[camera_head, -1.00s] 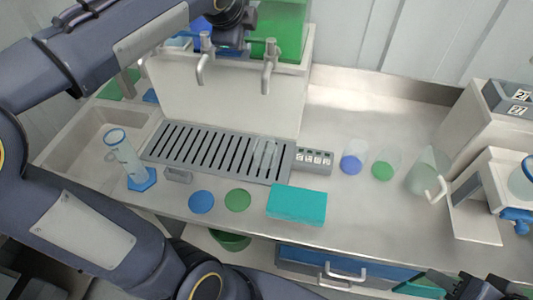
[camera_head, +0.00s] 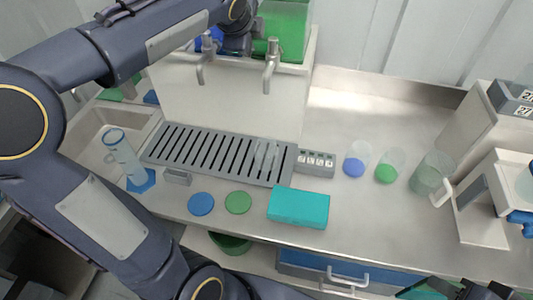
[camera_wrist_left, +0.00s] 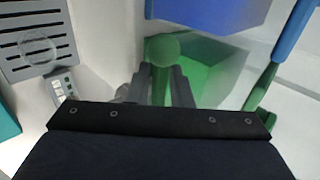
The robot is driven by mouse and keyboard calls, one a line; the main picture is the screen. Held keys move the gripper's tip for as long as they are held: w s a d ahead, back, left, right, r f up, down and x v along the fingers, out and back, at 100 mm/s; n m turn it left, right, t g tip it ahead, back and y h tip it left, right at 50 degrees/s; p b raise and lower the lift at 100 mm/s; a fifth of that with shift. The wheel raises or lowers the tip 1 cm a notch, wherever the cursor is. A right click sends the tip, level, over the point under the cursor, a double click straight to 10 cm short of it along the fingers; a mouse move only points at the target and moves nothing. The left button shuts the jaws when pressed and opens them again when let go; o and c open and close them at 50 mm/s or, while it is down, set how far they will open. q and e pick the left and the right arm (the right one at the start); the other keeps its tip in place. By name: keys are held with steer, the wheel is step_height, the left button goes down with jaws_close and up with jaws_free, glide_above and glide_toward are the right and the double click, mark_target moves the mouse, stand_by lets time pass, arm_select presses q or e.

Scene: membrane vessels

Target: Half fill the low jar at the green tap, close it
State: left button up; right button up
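The low clear jar (camera_head: 265,158) stands on the drip grate under the green tap (camera_head: 270,66); it also shows in the left wrist view (camera_wrist_left: 38,50). I cannot tell its liquid level. My left gripper (camera_head: 243,46) is above the taps, in front of the green tank (camera_head: 288,32). In the left wrist view its two fingers (camera_wrist_left: 161,80) stand apart with a round green knob (camera_wrist_left: 164,46) at their tips; contact is unclear. A blue disc (camera_head: 201,204) and a green disc (camera_head: 238,202), like lids, lie on the counter. My right gripper (camera_head: 470,291) is partly visible at the bottom right.
A teal block (camera_head: 298,207) lies right of the discs. A tall cylinder (camera_head: 122,158) stands on a blue base at left. Two vessels with blue (camera_head: 354,166) and green (camera_head: 387,172) contents and a jug (camera_head: 430,176) stand at right. The counter's back middle is clear.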

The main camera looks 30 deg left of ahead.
arm_select(q)
jaws_close()
steer(key=s+n+g+y, duration=0.1)
steer(key=n+y, duration=0.1)
steer(key=n, duration=0.1)
steer(key=s+d+n+g+y, duration=0.1)
steer(key=n+y, duration=0.1)
steer(key=n, duration=0.1)
steer(key=s+d+n+g+y, duration=0.1)
steer(key=n+g, duration=0.1)
steer(key=n, duration=0.1)
steer(key=shift+s+d+y, duration=0.1)
steer(key=shift+d+y, duration=0.15)
steer(key=shift+y, duration=0.15)
steer(key=shift+f, duration=0.1)
stand_by(6.2)
